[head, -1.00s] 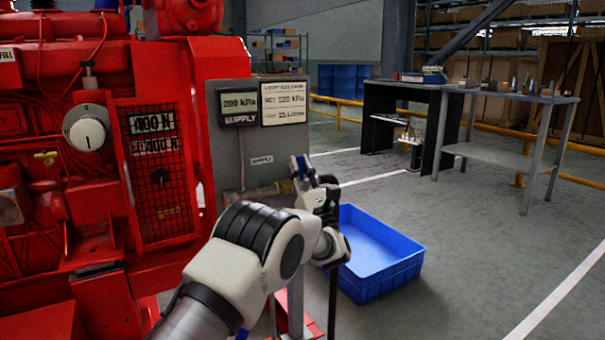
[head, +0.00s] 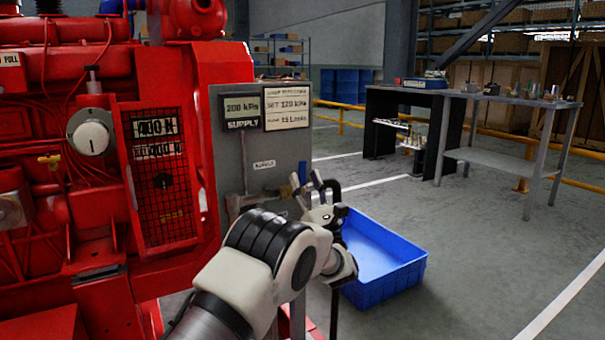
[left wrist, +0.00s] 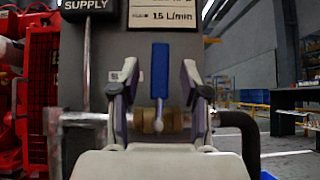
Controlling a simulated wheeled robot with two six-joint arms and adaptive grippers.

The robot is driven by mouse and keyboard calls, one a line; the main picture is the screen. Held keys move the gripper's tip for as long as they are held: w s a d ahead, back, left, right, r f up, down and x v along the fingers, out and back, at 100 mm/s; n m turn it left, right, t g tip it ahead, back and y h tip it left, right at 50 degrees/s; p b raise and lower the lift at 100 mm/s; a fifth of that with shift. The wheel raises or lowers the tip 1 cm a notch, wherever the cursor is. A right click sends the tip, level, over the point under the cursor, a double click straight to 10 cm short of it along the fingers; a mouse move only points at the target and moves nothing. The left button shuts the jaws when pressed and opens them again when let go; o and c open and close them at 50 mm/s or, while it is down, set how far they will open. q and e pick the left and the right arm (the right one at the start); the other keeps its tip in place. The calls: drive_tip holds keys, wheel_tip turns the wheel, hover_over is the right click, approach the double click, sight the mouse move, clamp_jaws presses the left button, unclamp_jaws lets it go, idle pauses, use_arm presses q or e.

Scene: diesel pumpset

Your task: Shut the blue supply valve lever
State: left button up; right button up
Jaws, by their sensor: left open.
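The blue supply valve lever (left wrist: 160,70) stands upright in the left wrist view, across a horizontal pipe. Its stem meets a brass valve body (left wrist: 150,121). My left gripper (left wrist: 156,84) is open, with one finger on each side of the lever and visible gaps between. Whether the fingers reach the lever's depth is hard to tell. In the head view my left gripper (head: 318,188) is in front of the valve at the panel's lower right, and the lever (head: 302,171) shows only as a small blue piece beside the fingers. My right gripper is not in view.
The grey panel (head: 280,145) behind the valve carries a supply gauge (head: 241,110) and a label plate. The red engine (head: 80,150) stands left. A blue crate (head: 385,275) lies on the floor to the right. A dark hose (left wrist: 243,135) curves down right of the valve.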

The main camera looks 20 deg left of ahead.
use_arm(q)
drive_tip(key=v, duration=0.9)
drive_tip(key=shift+f, duration=0.15)
